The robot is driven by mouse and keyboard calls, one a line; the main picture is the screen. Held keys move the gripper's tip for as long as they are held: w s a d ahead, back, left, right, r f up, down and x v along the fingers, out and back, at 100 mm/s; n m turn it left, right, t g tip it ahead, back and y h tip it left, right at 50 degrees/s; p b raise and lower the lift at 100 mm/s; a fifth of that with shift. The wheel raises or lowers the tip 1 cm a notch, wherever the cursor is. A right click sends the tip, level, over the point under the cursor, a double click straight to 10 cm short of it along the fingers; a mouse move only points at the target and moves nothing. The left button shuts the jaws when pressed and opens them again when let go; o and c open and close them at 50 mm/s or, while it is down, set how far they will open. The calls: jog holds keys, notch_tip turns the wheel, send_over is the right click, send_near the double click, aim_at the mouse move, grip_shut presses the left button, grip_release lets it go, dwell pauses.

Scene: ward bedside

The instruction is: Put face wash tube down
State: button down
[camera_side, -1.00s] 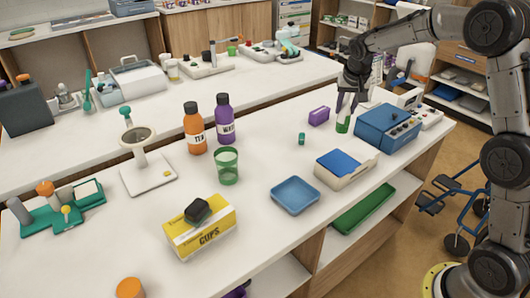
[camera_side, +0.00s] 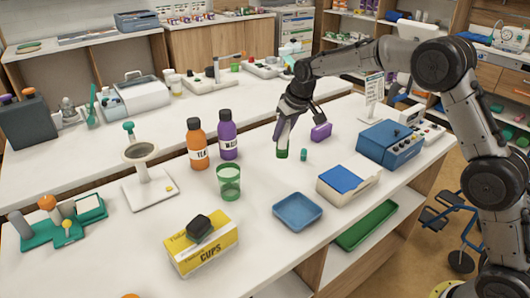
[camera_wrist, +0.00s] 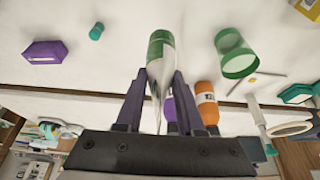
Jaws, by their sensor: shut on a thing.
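The face wash tube (camera_side: 282,150) has a green cap end pointing down and a pale body, and my gripper (camera_side: 280,128) is shut on its upper part. In the wrist view the tube (camera_wrist: 161,50) stands between my two purple-grey fingers (camera_wrist: 158,88). In the side view its lower end is at or just above the white counter; I cannot tell whether it touches. It is right of the purple bottle (camera_side: 228,140) and left of a small teal cap (camera_side: 304,154).
A purple box (camera_side: 321,131) lies just right of my gripper. A green cup (camera_side: 229,182), an orange bottle (camera_side: 198,150) and a blue tray (camera_side: 298,211) stand nearby. A blue device (camera_side: 388,143) is at the right. Bare counter lies between tube and tray.

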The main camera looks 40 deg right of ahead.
aim_at(277, 118)
jog(key=shift+w+f, duration=1.45)
jog(key=shift+f, duration=0.3)
jog(key=shift+w+f, duration=1.4)
jog(key=shift+f, duration=0.35)
jog(key=shift+w+f, duration=1.45)
jog(key=shift+f, duration=0.3)
jog(key=shift+f, duration=0.1)
jog(key=c, duration=0.5)
grip_release()
jog(key=v, duration=1.2)
jog(key=shift+s, duration=0.1)
